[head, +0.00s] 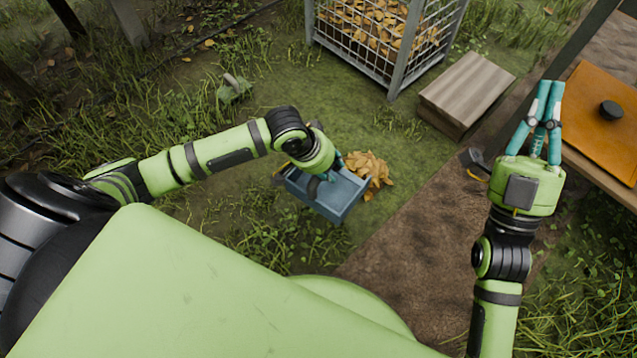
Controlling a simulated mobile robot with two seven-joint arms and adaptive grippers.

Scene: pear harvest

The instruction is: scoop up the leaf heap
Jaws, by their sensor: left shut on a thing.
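The leaf heap (372,167), a small pile of yellow-brown leaves, lies on the grass near the middle. A blue box-shaped scoop (345,198) is just left of and in front of it, its far side close against the leaves. My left gripper (328,178) is shut on the scoop, its fingers mostly hidden behind the wrist. My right gripper (550,84) is raised at the right, far from the heap, with teal fingers pointing up the picture. Its fingertips look close together, with nothing visible between them.
A wire-mesh crate (398,72) of leaves stands behind the heap. A wooden box (466,92) is right of it. An orange board with a black knob (603,118) lies at the right edge. A dark tool (474,160) lies near the dirt strip. Grass left is mostly open.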

